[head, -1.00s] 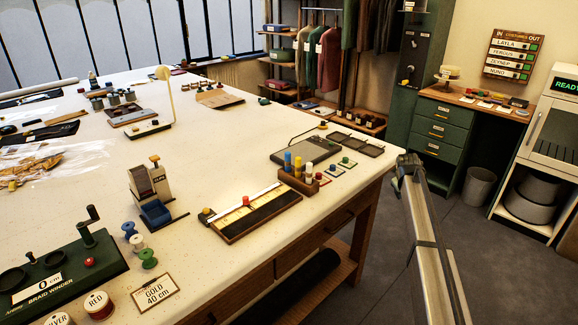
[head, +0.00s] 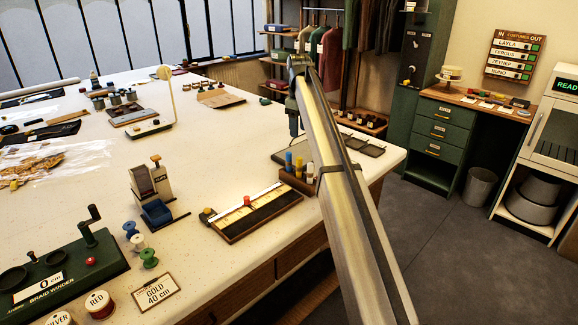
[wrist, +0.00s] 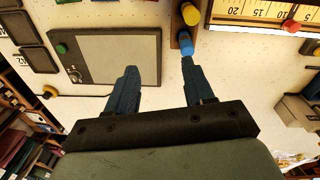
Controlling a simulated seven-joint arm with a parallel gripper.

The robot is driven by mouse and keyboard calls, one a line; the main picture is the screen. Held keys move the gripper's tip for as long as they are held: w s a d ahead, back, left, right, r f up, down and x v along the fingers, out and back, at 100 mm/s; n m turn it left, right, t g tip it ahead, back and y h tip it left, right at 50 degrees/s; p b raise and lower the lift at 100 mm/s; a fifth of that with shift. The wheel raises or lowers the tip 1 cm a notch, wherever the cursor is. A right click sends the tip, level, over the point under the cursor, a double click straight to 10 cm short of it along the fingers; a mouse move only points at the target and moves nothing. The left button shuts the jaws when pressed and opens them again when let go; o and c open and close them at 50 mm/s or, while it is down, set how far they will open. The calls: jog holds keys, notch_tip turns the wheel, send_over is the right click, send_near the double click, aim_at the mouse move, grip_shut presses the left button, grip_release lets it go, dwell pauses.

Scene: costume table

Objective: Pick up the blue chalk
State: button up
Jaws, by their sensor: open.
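The blue chalk (head: 288,161) stands upright in a brown wooden holder (head: 297,182), next to a yellow chalk (head: 299,167). In the wrist view the blue chalk (wrist: 186,44) shows just beyond the tip of my right-hand finger, which partly overlaps it; I cannot tell whether they touch. My gripper (wrist: 158,66) is open and empty, with the blue chalk at its right finger rather than midway between the fingers. In the head view my gripper (head: 293,128) hangs above and behind the holder, and my arm hides part of the holder's right side.
A grey-topped pad (wrist: 118,58) lies beside the holder, under my gripper. A ruler board (head: 250,212) with a red knob lies left of the holder. Several small trays (head: 362,144) lie at the right table edge. The table (head: 235,130) behind the ruler is clear.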

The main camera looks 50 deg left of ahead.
aim_at(289, 153)
jog(key=s+a+r, duration=0.2)
jog(key=s, duration=0.2)
jog(key=shift+n+g, duration=0.3)
jog(key=shift+n, duration=0.1)
jog(key=f, duration=0.8)
jog(key=shift+w+d+f, duration=0.1)
jog(key=shift+d+f, duration=0.05)
jog(key=shift+d, duration=0.05)
jog(key=shift+d+f, duration=0.2)
jog(key=shift+f, duration=1.15)
jog(key=shift+d+f, duration=0.15)
jog(key=shift+f, duration=1.15)
grip_shut()
